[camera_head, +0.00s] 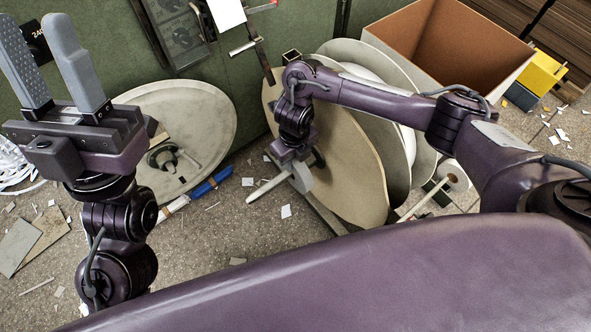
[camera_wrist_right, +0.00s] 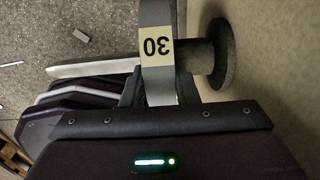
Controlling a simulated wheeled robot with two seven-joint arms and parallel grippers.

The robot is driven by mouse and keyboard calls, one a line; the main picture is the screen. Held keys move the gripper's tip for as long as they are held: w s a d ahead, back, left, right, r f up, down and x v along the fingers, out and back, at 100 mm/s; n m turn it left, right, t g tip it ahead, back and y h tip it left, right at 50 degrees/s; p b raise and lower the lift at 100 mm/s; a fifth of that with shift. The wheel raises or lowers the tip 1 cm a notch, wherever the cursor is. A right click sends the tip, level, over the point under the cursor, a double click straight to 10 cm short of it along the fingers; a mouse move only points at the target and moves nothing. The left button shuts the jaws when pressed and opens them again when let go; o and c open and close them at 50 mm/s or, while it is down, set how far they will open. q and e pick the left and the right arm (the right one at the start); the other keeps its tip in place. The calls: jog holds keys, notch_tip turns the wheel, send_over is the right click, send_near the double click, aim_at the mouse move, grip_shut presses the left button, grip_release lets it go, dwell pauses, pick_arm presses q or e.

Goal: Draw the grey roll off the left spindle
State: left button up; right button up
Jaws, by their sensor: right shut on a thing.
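The grey roll (camera_head: 303,180) shows edge-on with a yellow "30" label in the right wrist view (camera_wrist_right: 157,84). My right gripper (camera_head: 297,164) is shut on it, its palm just below the roll in the right wrist view. A pale bar, apparently the left spindle (camera_head: 266,188), sticks out left of the roll; it also shows in the right wrist view (camera_wrist_right: 92,67). A dark flanged hub (camera_wrist_right: 221,54) lies to the right of the roll. The roll still appears in line with the bar; its bore is hidden. My left gripper (camera_head: 50,65) is open and empty, fingers raised.
Large tan and pale discs (camera_head: 345,165) stand close behind the right gripper. Another round disc (camera_head: 205,110) leans at the green wall. An open cardboard box (camera_head: 430,30) stands at back right. A blue tool (camera_head: 212,183) and paper scraps lie on the floor.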

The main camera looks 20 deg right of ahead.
aim_at(269, 185)
jog(key=shift+r, duration=0.15)
jog(key=shift+c, duration=0.5)
jog(key=shift+s+a, duration=0.15)
jog(key=shift+a, duration=0.4)
jog(key=shift+s+a+p, duration=0.3)
jog(key=shift+s+a, duration=0.15)
jog(key=shift+a, duration=0.75)
jog(key=shift+s+a+p, duration=0.3)
jog(key=shift+s+a, duration=0.1)
jog(key=shift+a, duration=0.75)
jog(key=shift+s+a+p, duration=0.3)
jog(key=shift+s+a, duration=0.15)
jog(key=shift+a, duration=0.75)
jog(key=shift+s+a, duration=0.3)
jog(key=shift+a, duration=0.55)
jog(key=shift+s+a, duration=0.3)
jog(key=shift+a, duration=0.5)
jog(key=shift+s+a, duration=0.3)
jog(key=shift+a, duration=0.55)
jog(key=a, duration=0.1)
jog(key=s+a, duration=0.1)
jog(key=a, duration=0.1)
jog(key=s+a, duration=0.1)
jog(key=a, duration=0.1)
